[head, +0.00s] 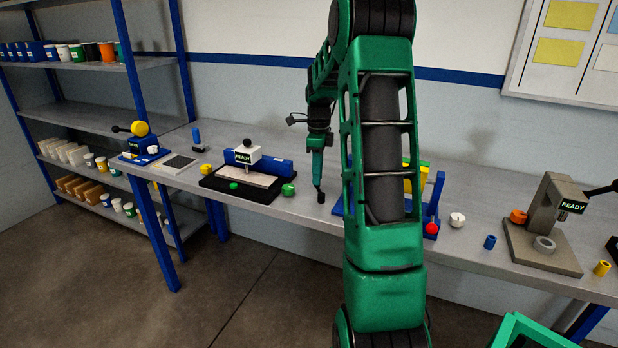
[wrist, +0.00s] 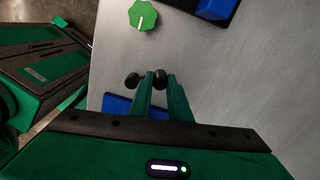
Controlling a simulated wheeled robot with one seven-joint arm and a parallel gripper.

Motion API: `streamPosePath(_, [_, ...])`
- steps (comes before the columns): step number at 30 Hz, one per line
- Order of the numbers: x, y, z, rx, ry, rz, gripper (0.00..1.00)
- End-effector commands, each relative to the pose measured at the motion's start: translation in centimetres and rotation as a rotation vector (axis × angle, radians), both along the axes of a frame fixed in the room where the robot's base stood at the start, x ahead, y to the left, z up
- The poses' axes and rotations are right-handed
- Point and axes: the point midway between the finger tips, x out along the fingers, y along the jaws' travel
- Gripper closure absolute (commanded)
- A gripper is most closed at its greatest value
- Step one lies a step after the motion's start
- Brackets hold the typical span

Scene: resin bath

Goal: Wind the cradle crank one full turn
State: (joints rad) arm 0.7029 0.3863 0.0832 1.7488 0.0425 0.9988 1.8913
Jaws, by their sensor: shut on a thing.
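The cradle stands behind my arm in the head view, with a blue frame (head: 437,200) and a yellow tub (head: 423,176) partly showing. Its blue base also shows under my fingers in the wrist view (wrist: 117,103). My gripper (head: 318,182) points down at the cradle's left side. In the wrist view my green fingers (wrist: 158,88) are closed around a dark, rounded piece (wrist: 160,77), which looks like the crank handle. A second dark knob (wrist: 131,80) sits just left of the fingers. The crank's arm and pivot are mostly hidden.
A green knob with a white mark (wrist: 143,15) lies near my fingers. A black-based READY station (head: 225,187) stands left on the bench, and a grey READY press (head: 545,225) right. A red ball (head: 431,229) and a white round piece (head: 457,219) are near the front edge.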

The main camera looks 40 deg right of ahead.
Motion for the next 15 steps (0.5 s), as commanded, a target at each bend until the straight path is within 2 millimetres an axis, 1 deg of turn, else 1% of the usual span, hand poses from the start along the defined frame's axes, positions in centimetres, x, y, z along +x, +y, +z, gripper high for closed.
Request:
streamPosePath(1, [-0.4, -0.2, -0.1, 0.005, 0.007, -0.046, 1.0])
streamPosePath(15, [-2.1, -1.7, -0.1, 0.005, 0.008, -0.489, 1.0])
